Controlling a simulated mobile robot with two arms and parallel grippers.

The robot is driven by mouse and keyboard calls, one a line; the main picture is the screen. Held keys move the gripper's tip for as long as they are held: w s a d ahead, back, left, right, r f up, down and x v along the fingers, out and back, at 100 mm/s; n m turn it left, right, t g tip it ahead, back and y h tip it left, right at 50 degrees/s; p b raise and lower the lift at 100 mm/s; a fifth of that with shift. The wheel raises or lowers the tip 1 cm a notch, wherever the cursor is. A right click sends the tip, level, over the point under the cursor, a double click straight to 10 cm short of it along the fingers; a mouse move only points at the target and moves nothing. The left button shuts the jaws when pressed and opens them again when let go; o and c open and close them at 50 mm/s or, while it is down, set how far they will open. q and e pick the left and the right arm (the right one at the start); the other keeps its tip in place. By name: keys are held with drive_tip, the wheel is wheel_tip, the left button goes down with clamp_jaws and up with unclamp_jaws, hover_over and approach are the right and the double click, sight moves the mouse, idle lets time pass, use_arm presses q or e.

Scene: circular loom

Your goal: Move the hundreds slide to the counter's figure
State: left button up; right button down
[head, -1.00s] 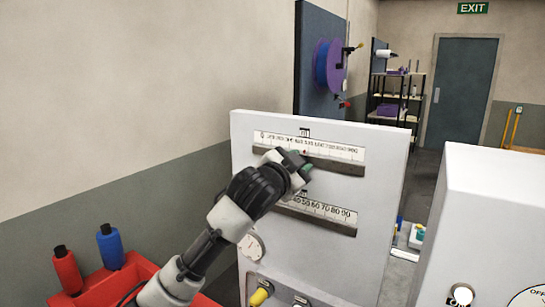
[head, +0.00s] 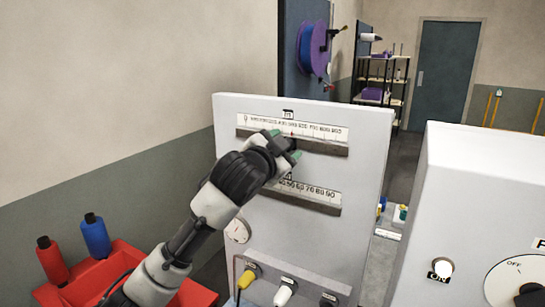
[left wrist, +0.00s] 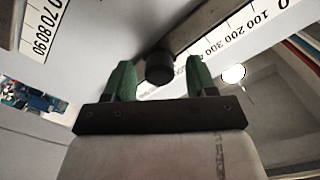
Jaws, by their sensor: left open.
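The upright white panel (head: 230,180) carries an upper scale (head: 330,133) running into the hundreds and a lower scale (head: 315,193) with tens. A small red mark shows on the upper scale. My left gripper (head: 287,144) is at the upper scale's dark slot and covers part of it. In the left wrist view its green fingers (left wrist: 160,78) are open, one each side of a round black knob (left wrist: 159,68), the slide's handle. The hundreds scale (left wrist: 240,30) shows behind it. I cannot tell which figure the slide stands at. No counter reading is legible. My right gripper is out of view.
A white machine box (head: 460,190) with a switch stands close at right. A red bin (head: 95,275) with red and blue spools is at lower left.

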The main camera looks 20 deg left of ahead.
use_arm(q)
drive_tip(key=s+a+b, duration=0.1)
drive_tip(key=s+b, duration=0.2)
drive_tip(key=s, duration=0.6)
drive_tip(key=shift+s+a, duration=0.2)
drive_tip(key=shift+s, duration=0.15)
idle(0.8)
